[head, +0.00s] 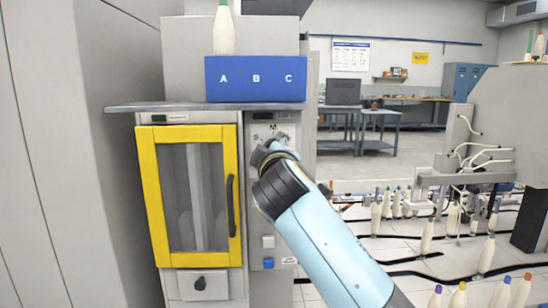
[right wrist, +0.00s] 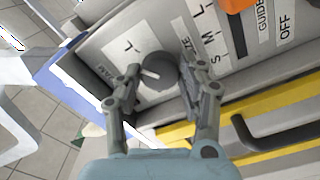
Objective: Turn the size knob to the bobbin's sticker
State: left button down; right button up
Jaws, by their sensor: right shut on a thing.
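The size knob (right wrist: 160,76) is a dark round dial with a white pointer line, on the grey panel in the right wrist view. Its pointer lies toward the left of the picture, away from the S, M, L letters (right wrist: 217,36). My right gripper (right wrist: 158,68) is shut on the knob, one finger on each side. In the head view my right gripper (head: 272,150) covers the knob on the panel (head: 256,208). A cream bobbin (head: 223,32) with a green top stands upright at the blue A B C box (head: 255,92); I cannot make out its sticker. My left gripper is out of view.
A yellow-framed cabinet door (head: 147,200) with a dark handle (head: 231,205) is left of the panel. A white button (head: 268,241) and a blue button (head: 268,263) sit below my gripper. Several bobbins and a grey machine stand at the right.

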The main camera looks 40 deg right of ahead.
jog(key=shift+f+m, duration=0.25)
jog(key=shift+m, duration=0.25)
jog(key=o, duration=0.9)
jog(key=shift+s, duration=0.1)
jog(key=shift+o, duration=1.4)
jog(key=shift+r, duration=0.15)
